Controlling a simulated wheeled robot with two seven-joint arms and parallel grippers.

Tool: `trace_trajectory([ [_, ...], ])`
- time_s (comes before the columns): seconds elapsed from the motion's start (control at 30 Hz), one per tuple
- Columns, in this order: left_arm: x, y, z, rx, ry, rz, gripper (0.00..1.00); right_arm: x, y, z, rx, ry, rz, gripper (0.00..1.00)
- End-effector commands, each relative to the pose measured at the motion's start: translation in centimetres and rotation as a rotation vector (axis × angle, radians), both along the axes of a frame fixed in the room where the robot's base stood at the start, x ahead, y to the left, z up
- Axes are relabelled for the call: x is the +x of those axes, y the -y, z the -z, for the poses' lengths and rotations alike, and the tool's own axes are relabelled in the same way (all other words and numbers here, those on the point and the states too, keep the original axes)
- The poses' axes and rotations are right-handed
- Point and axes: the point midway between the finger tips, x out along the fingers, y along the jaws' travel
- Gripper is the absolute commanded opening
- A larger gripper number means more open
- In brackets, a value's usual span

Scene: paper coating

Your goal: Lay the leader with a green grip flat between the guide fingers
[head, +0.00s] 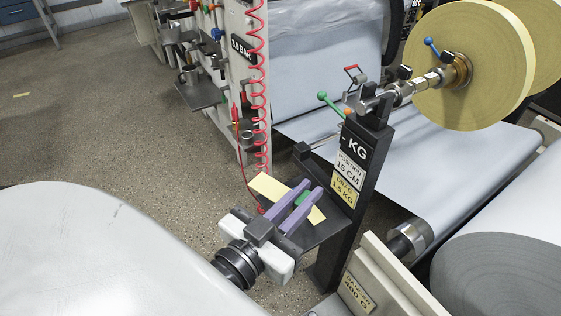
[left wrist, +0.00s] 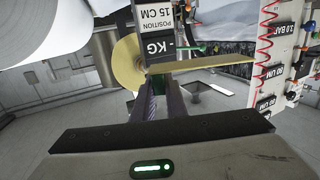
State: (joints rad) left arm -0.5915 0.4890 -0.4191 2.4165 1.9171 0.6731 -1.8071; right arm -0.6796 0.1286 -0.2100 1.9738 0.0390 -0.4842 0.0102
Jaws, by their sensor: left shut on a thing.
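The leader (head: 269,187) is a pale yellow strip with a green grip (head: 303,198). My left gripper (head: 303,197), with purple fingers, is shut on the green grip. The strip sticks out on both sides of the fingers, over or just above a dark plate (head: 323,231) on the black post; I cannot tell whether it touches the plate. In the left wrist view the strip (left wrist: 215,65) runs to the right beyond the fingertips, in front of the post. The guide fingers cannot be made out clearly. My right gripper is not in view.
The black post (head: 358,160) carries KG, position and drag labels. A yellow roll (head: 475,65) sits on a shaft at the upper right. A red coiled hose (head: 262,90) hangs behind the plate. A large grey roll (head: 500,270) is at the lower right. Open floor (head: 120,130) lies left.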

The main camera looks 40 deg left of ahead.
Motion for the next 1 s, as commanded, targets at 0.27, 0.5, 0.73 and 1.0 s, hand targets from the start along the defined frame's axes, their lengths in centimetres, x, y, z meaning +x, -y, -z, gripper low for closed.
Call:
trace_trajectory([
  [0.27, 6.6, -3.0, 8.7, -0.007, 0.006, -0.179, 0.00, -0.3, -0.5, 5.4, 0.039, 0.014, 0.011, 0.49],
  [0.5, 11.9, -4.7, 13.6, -0.005, 0.004, -0.304, 0.00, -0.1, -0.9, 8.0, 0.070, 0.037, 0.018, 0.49],
  [0.73, 14.1, -4.8, 15.4, -0.002, 0.001, -0.341, 0.00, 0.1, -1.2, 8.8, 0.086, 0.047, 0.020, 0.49],
  [1.0, 14.2, -4.9, 20.4, 0.000, -0.002, -0.344, 0.00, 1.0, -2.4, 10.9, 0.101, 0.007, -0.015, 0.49],
])
